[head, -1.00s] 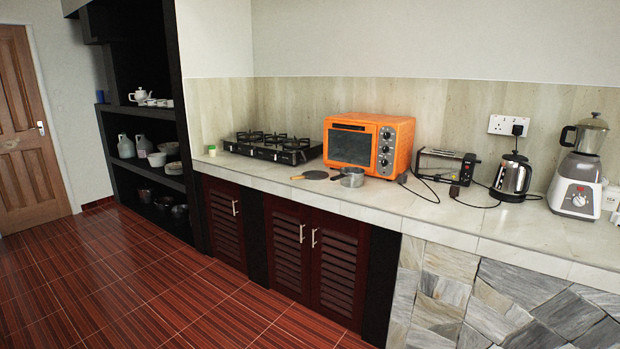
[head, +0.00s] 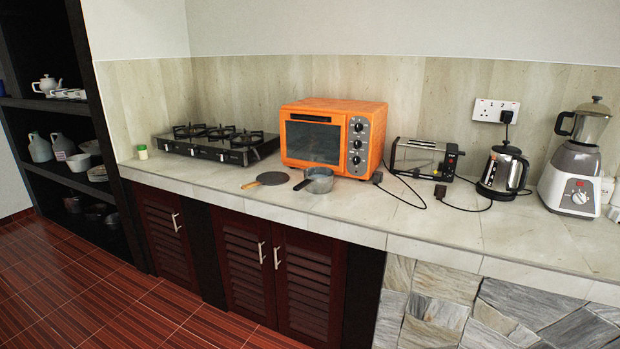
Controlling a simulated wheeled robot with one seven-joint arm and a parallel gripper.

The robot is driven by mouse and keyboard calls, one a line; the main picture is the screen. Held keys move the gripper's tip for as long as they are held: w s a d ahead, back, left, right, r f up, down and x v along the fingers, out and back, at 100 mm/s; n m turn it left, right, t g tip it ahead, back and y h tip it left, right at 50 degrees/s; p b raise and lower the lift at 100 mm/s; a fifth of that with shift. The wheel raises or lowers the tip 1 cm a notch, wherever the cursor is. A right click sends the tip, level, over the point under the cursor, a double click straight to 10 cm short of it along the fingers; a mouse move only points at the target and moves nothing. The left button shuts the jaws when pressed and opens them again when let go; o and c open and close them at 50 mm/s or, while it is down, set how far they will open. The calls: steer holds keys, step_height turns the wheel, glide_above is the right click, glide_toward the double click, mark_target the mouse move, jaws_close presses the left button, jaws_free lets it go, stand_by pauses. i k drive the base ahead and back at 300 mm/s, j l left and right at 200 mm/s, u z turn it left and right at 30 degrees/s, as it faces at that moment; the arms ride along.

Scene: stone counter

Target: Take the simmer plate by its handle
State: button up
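The simmer plate (head: 273,178) is a flat dark disc lying on the stone counter, in front of the gap between the gas stove and the orange oven. Its light wooden handle (head: 251,185) points left and toward the counter's front edge. A small grey saucepan (head: 319,181) stands just right of the plate, its dark handle pointing toward the front left, close to the plate. My gripper is not in view.
The gas stove (head: 216,144) stands left at the back and the orange oven (head: 331,137) behind the saucepan. A toaster (head: 423,158), kettle (head: 503,172) and blender (head: 578,165) stand further right, with black cords on the counter. The counter front (head: 480,228) is clear at right.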

mark_target(269, 178)
steer(key=i+j, duration=0.85)
steer(key=i, duration=0.25)
steer(key=i+j+z, duration=0.15)
steer(key=i+j, duration=0.7)
steer(key=i, duration=0.25)
steer(key=i+j, duration=0.1)
steer(key=j, duration=0.45)
steer(key=i+j, duration=0.1)
steer(key=j, duration=0.95)
steer(key=i+j, duration=0.15)
steer(key=j, duration=0.4)
steer(key=i+j, duration=0.1)
steer(key=j, duration=0.4)
